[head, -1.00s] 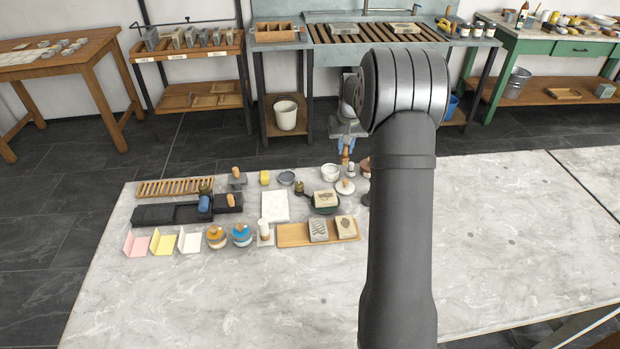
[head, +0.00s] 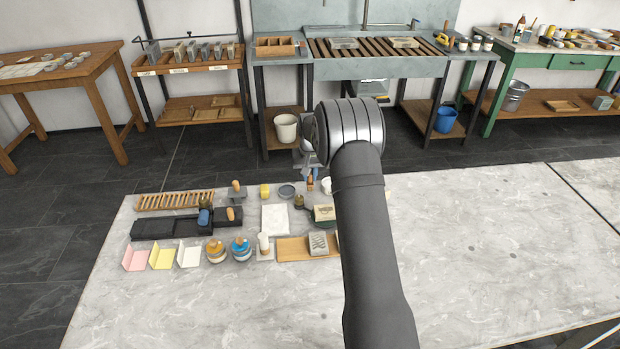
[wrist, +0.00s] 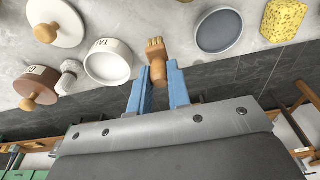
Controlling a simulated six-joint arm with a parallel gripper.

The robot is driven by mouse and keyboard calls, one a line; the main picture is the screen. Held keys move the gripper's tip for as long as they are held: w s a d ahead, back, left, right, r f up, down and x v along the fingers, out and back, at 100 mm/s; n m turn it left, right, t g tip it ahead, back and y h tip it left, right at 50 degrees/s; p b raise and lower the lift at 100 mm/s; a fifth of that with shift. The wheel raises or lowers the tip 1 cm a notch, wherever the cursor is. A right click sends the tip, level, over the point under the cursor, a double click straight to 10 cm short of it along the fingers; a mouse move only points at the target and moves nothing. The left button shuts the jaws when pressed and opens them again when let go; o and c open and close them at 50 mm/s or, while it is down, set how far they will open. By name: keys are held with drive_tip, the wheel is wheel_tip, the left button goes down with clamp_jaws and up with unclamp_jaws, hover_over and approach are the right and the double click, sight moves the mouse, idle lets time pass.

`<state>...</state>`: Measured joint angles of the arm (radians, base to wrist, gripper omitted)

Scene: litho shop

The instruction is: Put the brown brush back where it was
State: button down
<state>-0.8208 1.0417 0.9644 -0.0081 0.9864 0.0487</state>
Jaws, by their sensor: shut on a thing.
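The brown brush (wrist: 158,68), with a short wooden body and tan bristles, is held between the blue fingers of my gripper (wrist: 158,82) in the wrist view, bristles pointing away from the gripper. In the head view the brush (head: 310,185) shows small below my gripper (head: 312,175), at the far side of the marble table (head: 480,240). A white bowl (wrist: 108,64) with lettering and a blue-grey round dish (wrist: 219,31) lie on either side of the brush in the wrist view. I cannot tell whether the brush touches the table. No marked place for it shows.
A yellow sponge (head: 265,190) lies beyond the dish (head: 287,191). A white lidded jar (wrist: 58,20) and a brown-lidded jar (wrist: 38,86) stand beyond the bowl. A white slab (head: 275,219) and a wooden board (head: 292,249) lie nearer. My arm hides part of the table.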

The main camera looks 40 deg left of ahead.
sight(311, 185)
drive_tip(key=shift+f, duration=0.7)
drive_tip(key=shift+f, duration=0.1)
drive_tip(key=c, duration=1.3)
unclamp_jaws()
drive_tip(key=shift+c, duration=0.2)
wheel_tip(311, 185, up, 12)
drive_tip(key=s+d, duration=0.1)
drive_tip(key=shift+d, duration=0.15)
drive_tip(key=shift+s, duration=0.1)
